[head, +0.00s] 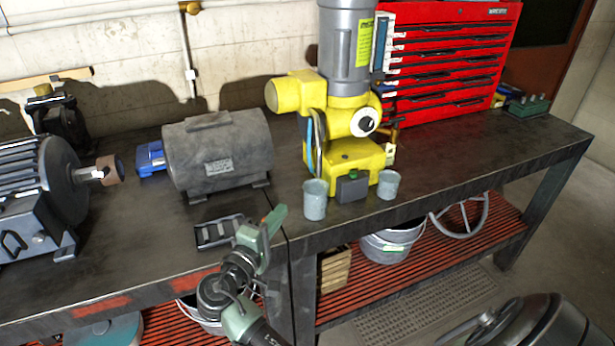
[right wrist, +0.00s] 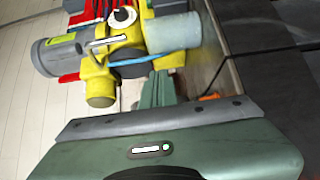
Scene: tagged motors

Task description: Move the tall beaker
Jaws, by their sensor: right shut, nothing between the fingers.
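Two grey beakers stand upright on the bench in front of the yellow machine. The taller beaker (head: 314,200) is the left one, and the shorter beaker (head: 388,185) is the right one. My right gripper (head: 278,215) is shut and empty, to the left of and slightly nearer than the taller beaker, apart from it in the head view. In the right wrist view my shut green fingers (right wrist: 157,86) point towards the yellow machine. A pale grey beaker (right wrist: 172,33), apparently the taller one, lies beyond the fingertips there. My left gripper is not in view.
A dark box with a green button (head: 352,187) sits between the beakers. The yellow machine (head: 352,152) stands close behind. A grey motor (head: 218,152) and a black tray (head: 219,231) are to the left. The bench (head: 470,146) is clear on the right.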

